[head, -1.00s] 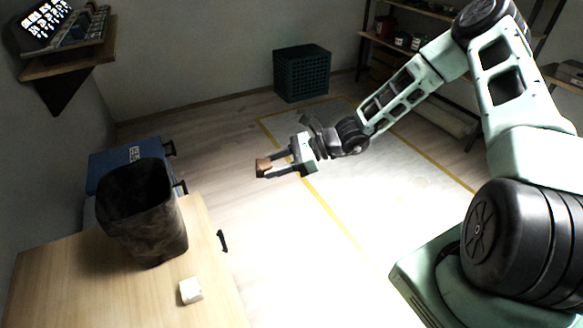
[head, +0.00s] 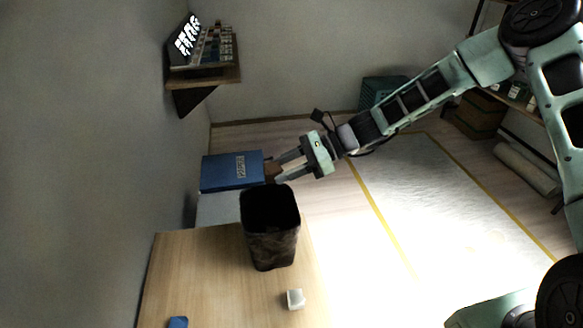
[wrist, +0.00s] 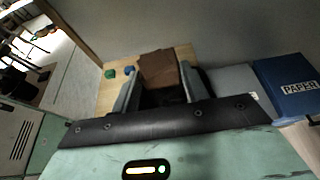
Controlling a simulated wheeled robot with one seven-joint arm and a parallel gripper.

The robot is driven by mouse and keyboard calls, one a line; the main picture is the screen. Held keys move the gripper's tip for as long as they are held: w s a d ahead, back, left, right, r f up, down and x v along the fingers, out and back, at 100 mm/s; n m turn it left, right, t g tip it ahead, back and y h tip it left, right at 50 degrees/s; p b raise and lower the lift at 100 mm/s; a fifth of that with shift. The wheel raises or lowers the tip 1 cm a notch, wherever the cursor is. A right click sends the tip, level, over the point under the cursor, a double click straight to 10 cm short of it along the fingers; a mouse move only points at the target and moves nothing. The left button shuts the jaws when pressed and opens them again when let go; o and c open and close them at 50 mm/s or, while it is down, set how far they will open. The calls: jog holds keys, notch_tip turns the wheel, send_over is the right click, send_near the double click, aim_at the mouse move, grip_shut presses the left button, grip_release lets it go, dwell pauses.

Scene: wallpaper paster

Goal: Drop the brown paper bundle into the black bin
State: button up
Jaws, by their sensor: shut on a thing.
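The brown paper bundle (wrist: 159,69) is held between the fingers of my gripper (head: 276,172), which is shut on it. In the head view the bundle (head: 271,172) shows small and dark at the fingertips, just above and behind the far rim of the black bin. The black bin (head: 272,241) stands upright and open-topped on the wooden table. In the wrist view the bin is mostly hidden behind the bundle and fingers; a dark part shows between them.
The wooden table (head: 195,268) carries a small white block (head: 295,299) and a blue item (head: 178,322). A blue box (head: 232,171) labelled PAPER stands behind the bin. A wall shelf (head: 205,75) is at upper left. A teal crate (head: 381,91) stands at the back.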

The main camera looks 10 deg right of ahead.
notch_tip(320, 180, down, 6)
jog(key=b, duration=0.5)
jog(key=o, duration=1)
jog(key=shift+o, duration=0.2)
jog(key=shift+d, duration=0.15)
jog(key=b+v, duration=0.3)
jog(key=v, duration=1.4)
jog(key=shift+d, duration=0.15)
